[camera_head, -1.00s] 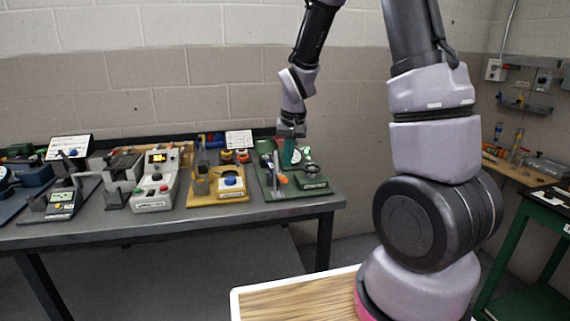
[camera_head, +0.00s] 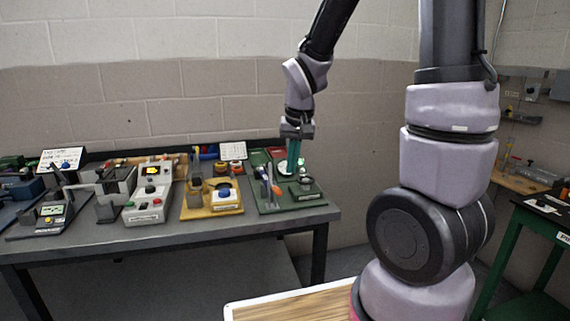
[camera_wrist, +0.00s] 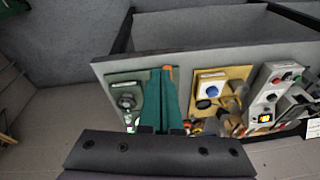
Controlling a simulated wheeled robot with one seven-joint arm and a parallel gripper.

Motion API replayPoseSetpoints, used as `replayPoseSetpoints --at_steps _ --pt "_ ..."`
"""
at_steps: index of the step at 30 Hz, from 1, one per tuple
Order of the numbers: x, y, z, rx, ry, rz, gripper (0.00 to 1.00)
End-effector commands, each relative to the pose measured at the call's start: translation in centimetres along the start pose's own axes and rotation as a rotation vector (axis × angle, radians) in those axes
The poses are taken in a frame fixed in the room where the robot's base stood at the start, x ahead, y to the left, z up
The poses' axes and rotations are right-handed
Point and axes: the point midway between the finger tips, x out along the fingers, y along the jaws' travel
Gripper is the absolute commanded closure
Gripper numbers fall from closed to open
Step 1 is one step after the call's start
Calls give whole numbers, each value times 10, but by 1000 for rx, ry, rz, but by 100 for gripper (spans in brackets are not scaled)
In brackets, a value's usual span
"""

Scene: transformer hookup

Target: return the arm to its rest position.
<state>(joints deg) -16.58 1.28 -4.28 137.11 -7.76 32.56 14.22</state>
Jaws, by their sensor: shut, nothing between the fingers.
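My gripper (camera_head: 293,158) hangs at the end of my raised arm, over the right end of the grey workbench (camera_head: 250,226). Its teal fingers point down and are shut together with nothing between them. In the head view it overlaps the back of the green station board (camera_head: 305,203); the exact gap to the board cannot be told. In the wrist view the closed fingers (camera_wrist: 161,75) stand in front of the green board (camera_wrist: 122,78), beside the yellow station (camera_wrist: 208,75).
A yellow station (camera_head: 212,207) and a grey control box (camera_head: 150,192) stand left of the green board, with several other devices beyond. A block wall is behind the bench. A green-legged table (camera_head: 512,245) stands at the right. A wood-topped surface (camera_head: 290,308) is in front.

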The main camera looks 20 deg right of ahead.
Motion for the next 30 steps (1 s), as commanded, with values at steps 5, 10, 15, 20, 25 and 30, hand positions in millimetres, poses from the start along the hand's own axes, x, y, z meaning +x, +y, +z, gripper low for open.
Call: replayPoseSetpoints --at_steps 5,10,15,20,25,30 --pt "-33 8 0 33 42 -31 100" --pt "-98 25 10 94 130 -96 100" --pt "-157 40 35 141 223 -159 100" --pt "-193 48 60 166 294 -201 100" --pt "-209 51 75 174 332 -222 100" --pt "-211 51 78 175 336 -225 100"
